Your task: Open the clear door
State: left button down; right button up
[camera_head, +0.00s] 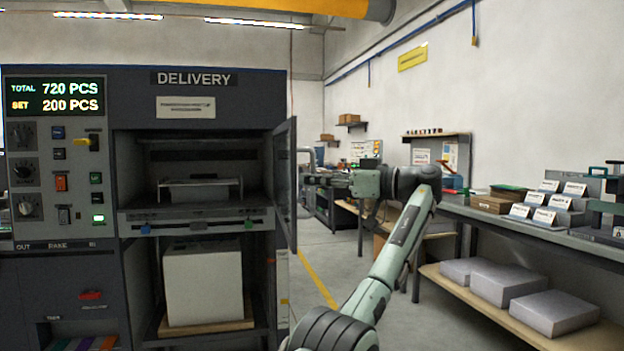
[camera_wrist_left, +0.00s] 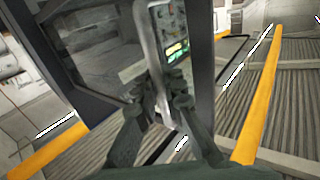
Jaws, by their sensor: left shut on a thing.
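The clear door (camera_head: 285,190) is on the right side of the DELIVERY compartment (camera_head: 200,155). It stands swung outward and shows nearly edge-on in the head view, leaving the compartment front uncovered. In the left wrist view, its clear pane and dark frame (camera_wrist_left: 201,45) fill the upper middle. A pale upright handle (camera_wrist_left: 148,50) runs down in front of the pane. My left gripper (camera_head: 312,180) is at the door's outer side, and its fingers (camera_wrist_left: 165,108) are closed around the handle. The finger contact is small and partly hidden in the head view. My right gripper is not in view.
A control panel (camera_head: 55,165) with knobs and a counter display stands left of the compartment. A white block (camera_head: 203,285) sits in the lower bay. A workbench (camera_head: 540,230) with trays and boxes runs along the right. Grey floor (camera_head: 335,265) lies open between machine and bench.

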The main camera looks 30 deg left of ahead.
pick_arm(q)
jog(key=shift+w+d+f, duration=0.15)
jog(key=shift+w+d, duration=0.15)
jog(key=shift+d, duration=0.1)
jog(key=c, duration=1.6)
grip_release()
jog(key=d, duration=0.7)
jog(key=shift+w+d, duration=0.25)
jog(key=shift+w, duration=0.15)
